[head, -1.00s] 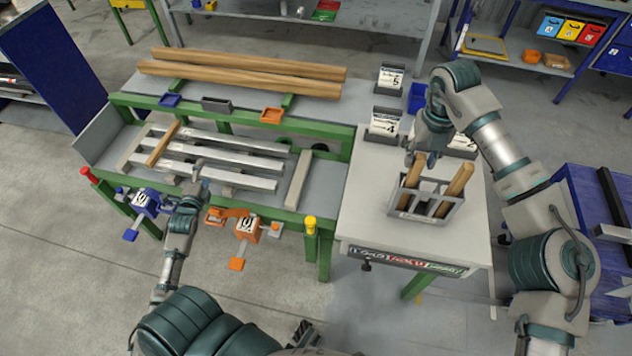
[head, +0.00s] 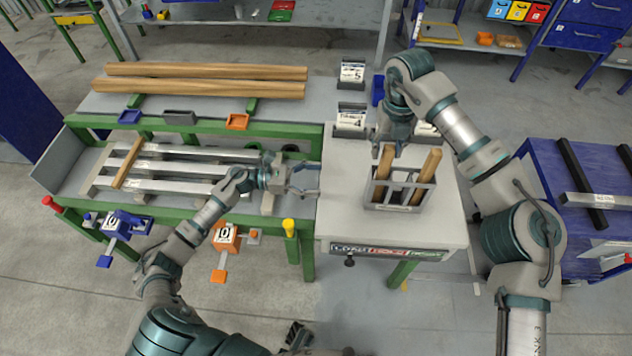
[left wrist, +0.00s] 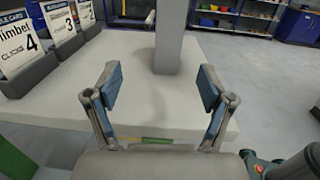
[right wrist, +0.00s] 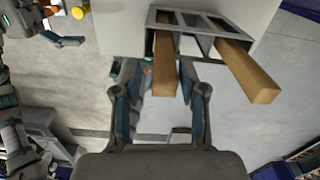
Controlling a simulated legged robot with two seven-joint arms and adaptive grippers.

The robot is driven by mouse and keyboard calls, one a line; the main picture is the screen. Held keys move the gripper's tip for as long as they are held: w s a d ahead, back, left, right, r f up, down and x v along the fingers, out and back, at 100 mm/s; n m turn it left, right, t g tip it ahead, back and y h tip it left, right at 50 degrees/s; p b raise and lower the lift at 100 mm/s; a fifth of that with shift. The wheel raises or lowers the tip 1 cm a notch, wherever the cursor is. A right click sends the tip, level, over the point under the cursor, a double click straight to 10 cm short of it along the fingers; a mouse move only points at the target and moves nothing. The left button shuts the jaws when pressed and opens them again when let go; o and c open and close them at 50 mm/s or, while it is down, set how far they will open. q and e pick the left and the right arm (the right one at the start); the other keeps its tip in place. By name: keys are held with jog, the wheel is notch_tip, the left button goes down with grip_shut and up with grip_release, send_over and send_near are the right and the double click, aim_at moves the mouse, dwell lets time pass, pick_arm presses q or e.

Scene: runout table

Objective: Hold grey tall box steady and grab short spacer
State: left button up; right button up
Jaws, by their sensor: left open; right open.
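The grey tall box (head: 402,207) stands on the pale right-hand table, open at the top and divided into compartments. Two wooden spacers, a left one (head: 383,163) and a right one (head: 428,168), stick up from it, leaning apart. I cannot tell which is shorter. In the right wrist view the box (right wrist: 227,29) is beyond my open right gripper (right wrist: 162,84), and the left spacer (right wrist: 165,70) points between its fingers. My left gripper (head: 312,180) is open at the table's left edge, apart from the box; in the left wrist view a grey upright (left wrist: 168,45) shows between its fingers.
Numbered card holders (head: 350,122) stand at the table's back left. The green-framed runout bench (head: 190,212) at left holds metal bars and carries a blue vise (head: 120,224) and an orange vise (head: 226,237). A blue cart (head: 560,215) is at right.

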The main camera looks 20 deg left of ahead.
aim_at(367, 187)
jog(key=shift+a, duration=0.1)
pick_arm(q)
jog(key=shift+m+g, duration=0.5)
jog(key=shift+g, duration=0.2)
jog(key=x, duration=0.7)
jog(key=s+x, duration=0.1)
jog(key=x, duration=0.2)
jog(key=shift+w+d+f, duration=0.1)
jog(key=shift+d+f, duration=0.2)
jog(key=shift+f, duration=0.1)
pick_arm(e)
jog(key=shift+d, duration=0.6)
pick_arm(q)
jog(key=x, duration=0.6)
jog(key=shift+w+d+f, duration=0.15)
jog(key=shift+w, duration=0.15)
pick_arm(e)
jog(key=shift+a, duration=0.5)
pick_arm(q)
jog(key=shift+w+d, duration=0.15)
jog(key=shift+d, duration=0.35)
pick_arm(e)
jog(key=shift+d, duration=0.1)
pick_arm(q)
jog(key=shift+d, duration=0.3)
pick_arm(e)
jog(key=shift+d, duration=0.3)
